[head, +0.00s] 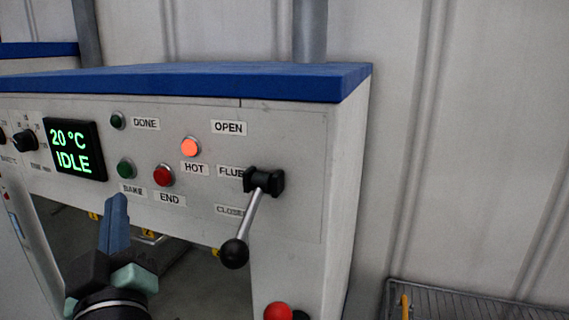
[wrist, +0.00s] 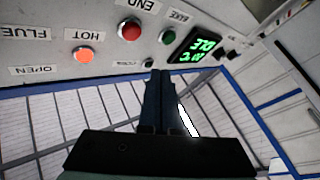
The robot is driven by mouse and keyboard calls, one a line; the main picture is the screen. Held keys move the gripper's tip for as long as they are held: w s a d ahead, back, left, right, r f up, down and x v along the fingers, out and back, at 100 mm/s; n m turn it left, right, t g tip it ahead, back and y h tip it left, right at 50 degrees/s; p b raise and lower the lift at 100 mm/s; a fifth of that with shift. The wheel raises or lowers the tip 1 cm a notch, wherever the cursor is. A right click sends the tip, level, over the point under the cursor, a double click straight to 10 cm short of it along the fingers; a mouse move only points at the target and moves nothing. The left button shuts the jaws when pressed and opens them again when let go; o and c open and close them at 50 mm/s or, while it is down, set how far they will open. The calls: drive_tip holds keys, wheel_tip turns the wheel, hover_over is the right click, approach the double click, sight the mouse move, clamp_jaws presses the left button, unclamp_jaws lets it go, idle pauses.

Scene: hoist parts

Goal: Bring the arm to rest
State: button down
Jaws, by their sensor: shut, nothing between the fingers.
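My gripper (head: 116,208) is shut and empty, its two blue fingers together and pointing up in the head view, in front of the oven's lower front, just below the BAKE label. In the wrist view my gripper (wrist: 158,75) also shows shut, its fingertips overlapping the panel's edge near the DONE button. I cannot tell how far the tips are from the panel. The control panel (head: 290,140) has a display (head: 74,150) reading 20 °C and IDLE. The flue lever (head: 246,222) hangs down and to the left toward the CLOSED label, apart from my gripper.
The HOT lamp (head: 190,147) glows orange. The red END button (head: 163,176) and green BAKE button (head: 126,169) are above the gripper. A red knob (head: 278,312) sits low on the right. A wire rack (head: 470,300) stands at lower right; space right of the oven looks open.

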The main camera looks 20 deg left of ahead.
drive_tip(key=s+d+r+m+t+h+b, duration=0.1)
drive_tip(key=d+r+m+t+h+b, duration=0.1)
drive_tip(key=d, duration=0.8)
drive_tip(key=s+d+r+m+t+h+b, duration=0.1)
drive_tip(key=d+r+m+t+h, duration=0.4)
drive_tip(key=d, duration=0.5)
drive_tip(key=s+d+r+m+t+h+b, duration=0.2)
drive_tip(key=d+r+m+h, duration=0.4)
drive_tip(key=d, duration=0.4)
drive_tip(key=shift+r+t+b, duration=0.55)
drive_tip(key=shift+t+b, duration=0.3)
drive_tip(key=shift+t, duration=0.05)
